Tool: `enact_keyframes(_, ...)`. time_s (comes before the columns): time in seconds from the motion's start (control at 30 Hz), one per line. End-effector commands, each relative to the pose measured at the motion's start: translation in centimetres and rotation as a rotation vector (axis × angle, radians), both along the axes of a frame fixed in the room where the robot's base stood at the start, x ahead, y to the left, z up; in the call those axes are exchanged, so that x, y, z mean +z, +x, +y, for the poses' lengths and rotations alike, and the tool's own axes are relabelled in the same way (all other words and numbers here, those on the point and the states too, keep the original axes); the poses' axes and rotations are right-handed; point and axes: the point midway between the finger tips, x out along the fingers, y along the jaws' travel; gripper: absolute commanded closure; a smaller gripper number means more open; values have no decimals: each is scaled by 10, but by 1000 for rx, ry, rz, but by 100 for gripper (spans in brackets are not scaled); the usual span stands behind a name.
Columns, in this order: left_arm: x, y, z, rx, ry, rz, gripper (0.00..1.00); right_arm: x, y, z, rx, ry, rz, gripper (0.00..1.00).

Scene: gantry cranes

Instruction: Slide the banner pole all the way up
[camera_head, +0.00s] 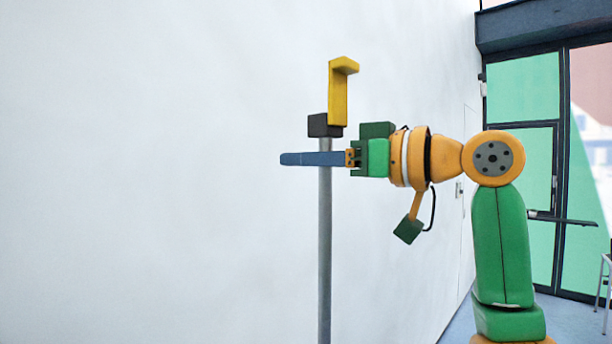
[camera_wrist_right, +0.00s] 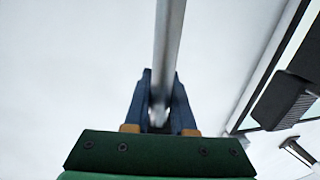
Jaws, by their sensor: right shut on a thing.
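A thin grey pole (camera_head: 325,250) stands upright in front of the white wall in the head view. A dark block (camera_head: 324,125) sits at its top, with a yellow hook-shaped piece (camera_head: 338,95) rising above it. The pole's lower end is out of frame. My right gripper (camera_head: 290,158) comes level from the right, its blue fingers across the pole just below the dark block. In the right wrist view the grey pole (camera_wrist_right: 168,40) runs between the blue fingers (camera_wrist_right: 160,78), which are shut on it. My left gripper is not in view.
A plain white wall (camera_head: 150,170) fills the left and middle. A dark-framed glass door (camera_head: 525,90) with green panes stands at the right behind my right arm. The space left of the pole is clear.

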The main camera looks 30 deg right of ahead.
Motion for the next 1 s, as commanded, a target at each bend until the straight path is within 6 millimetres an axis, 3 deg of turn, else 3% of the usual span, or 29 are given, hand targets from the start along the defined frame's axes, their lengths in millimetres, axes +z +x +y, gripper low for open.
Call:
enact_keyframes(0.3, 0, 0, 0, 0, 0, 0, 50, 2, 0, 0, 0, 2, -3, 100)
enact_keyframes(0.33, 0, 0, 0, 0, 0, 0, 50, 1, 0, 0, 0, 2, -3, 74)
enact_keyframes(0.43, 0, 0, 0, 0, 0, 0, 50, 1, 0, 0, 0, 2, -3, 47)
enact_keyframes(0.77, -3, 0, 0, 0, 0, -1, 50, 0, -4, -3, 0, 1, -2, 47)
enact_keyframes(1.0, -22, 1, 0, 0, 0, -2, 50, -2, -46, -28, -1, 3, -5, 47)
